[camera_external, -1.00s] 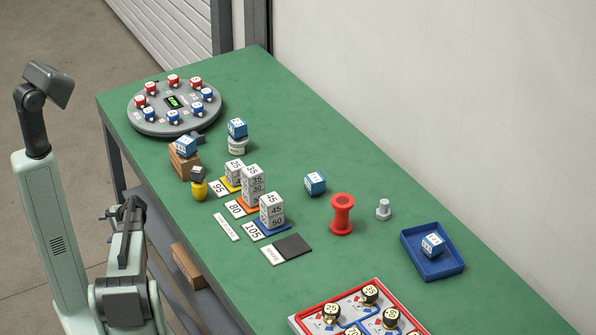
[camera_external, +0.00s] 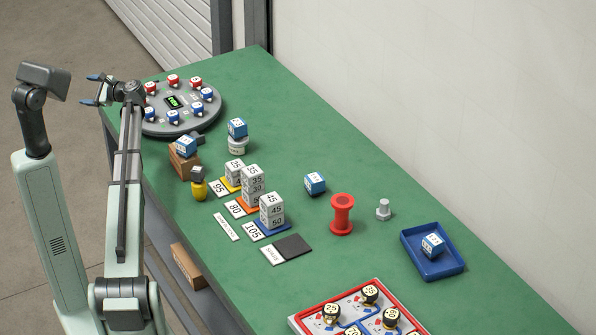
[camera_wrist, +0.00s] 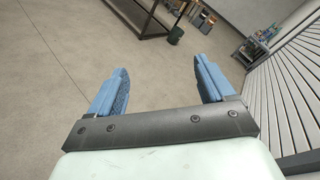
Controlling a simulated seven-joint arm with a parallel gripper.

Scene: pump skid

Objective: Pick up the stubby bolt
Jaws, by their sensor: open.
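The stubby bolt (camera_external: 383,209) is a small light-grey bolt with a wide head. It stands on the green table to the right of the red spool (camera_external: 342,214) and left of the blue tray (camera_external: 432,251). My gripper (camera_external: 91,90) is open and empty, at the far left beyond the table's edge beside the round dial, far from the bolt. In the wrist view its two blue fingers (camera_wrist: 161,88) are spread apart with only floor between them. The bolt is not in the wrist view.
Stacked white blocks (camera_external: 254,187) stand mid-table. A blue block (camera_external: 315,183) lies left of the spool. The round dial (camera_external: 175,108) is at the far end. A red-edged board (camera_external: 360,312) lies at the front. Bare green table lies beyond the bolt.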

